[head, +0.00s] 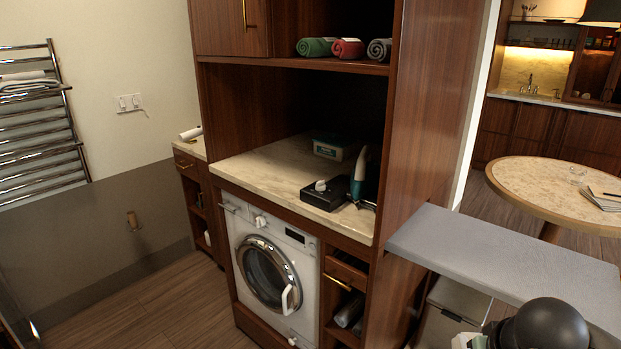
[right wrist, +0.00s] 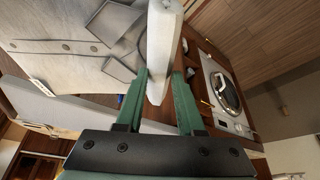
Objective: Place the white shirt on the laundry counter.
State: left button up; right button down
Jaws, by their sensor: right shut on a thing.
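The white shirt (right wrist: 75,40) shows in the right wrist view as pale cloth with buttons and a collar or pocket shape. My right gripper (right wrist: 164,78) has green fingers closed about a thick white edge, which looks like part of the shirt; how the edge joins the cloth is hard to see. The laundry counter (head: 245,167) is a pale marble top above the washing machine, left of centre in the head view. I cannot make out the shirt in the head view. My left gripper is in neither view.
On the counter stand a black box (head: 325,194), a teal-handled appliance (head: 358,178) and a teal-white box (head: 334,149). Its front left is clear. A shelf with rolled towels (head: 347,48) hangs above. A grey board (head: 510,255) lies right of the cabinet's side panel (head: 425,110).

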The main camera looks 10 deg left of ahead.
aim_at(268, 164)
jog(key=i+j, duration=0.1)
jog(key=j, duration=0.35)
jog(key=i+j, duration=0.15)
jog(key=j, duration=0.25)
jog(key=i+j, duration=0.1)
jog(key=j, duration=0.35)
jog(key=i+j, duration=0.15)
jog(key=j, duration=0.25)
jog(key=i+j, duration=0.1)
jog(key=j, duration=0.35)
jog(key=i+j, duration=0.15)
jog(key=j, duration=0.25)
jog(key=i+j, duration=0.1)
jog(key=j, duration=0.35)
